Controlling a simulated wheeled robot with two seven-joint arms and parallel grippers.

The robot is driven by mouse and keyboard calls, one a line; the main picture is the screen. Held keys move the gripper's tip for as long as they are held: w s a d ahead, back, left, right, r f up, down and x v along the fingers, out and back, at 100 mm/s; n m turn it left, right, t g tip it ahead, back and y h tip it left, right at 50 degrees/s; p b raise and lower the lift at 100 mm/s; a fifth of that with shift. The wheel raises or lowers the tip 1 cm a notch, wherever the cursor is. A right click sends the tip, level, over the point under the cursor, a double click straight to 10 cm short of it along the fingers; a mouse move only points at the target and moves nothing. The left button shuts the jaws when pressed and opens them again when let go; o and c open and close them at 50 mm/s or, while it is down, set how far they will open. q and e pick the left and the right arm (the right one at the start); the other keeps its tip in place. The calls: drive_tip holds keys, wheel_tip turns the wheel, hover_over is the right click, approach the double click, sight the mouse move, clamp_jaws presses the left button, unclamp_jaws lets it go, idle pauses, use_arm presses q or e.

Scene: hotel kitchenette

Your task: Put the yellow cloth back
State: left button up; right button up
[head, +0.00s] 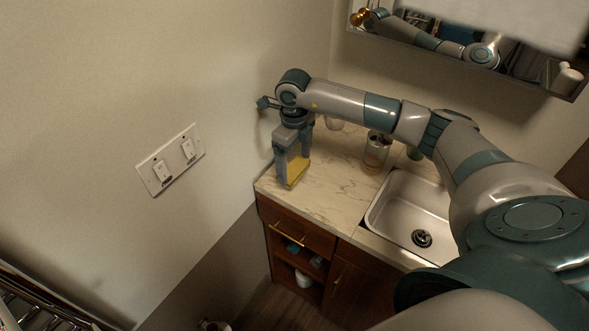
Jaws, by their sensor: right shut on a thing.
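The yellow cloth (297,171) shows as a small yellow patch between the fingers of my right gripper (293,168), near the left end of the marble counter (335,190). The gripper points down and is shut on the cloth. The fingers hide much of the cloth, and I cannot tell whether it touches the counter. My left gripper is not in view.
A steel sink (410,205) is set in the counter to the right. The wall with a switch plate (171,160) is close on the left. A mirror (450,45) hangs above. A wooden cabinet (345,283) is below.

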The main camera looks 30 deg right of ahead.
sight(294, 166)
drive_tip(key=shift+f+p, duration=0.25)
drive_tip(key=shift+p, duration=0.1)
wheel_tip(294, 166, down, 3)
drive_tip(key=shift+r+p, duration=0.1)
drive_tip(key=shift+p, duration=0.75)
drive_tip(key=shift+f, duration=0.35)
drive_tip(key=shift+f, duration=0.1)
drive_tip(key=o, duration=0.9)
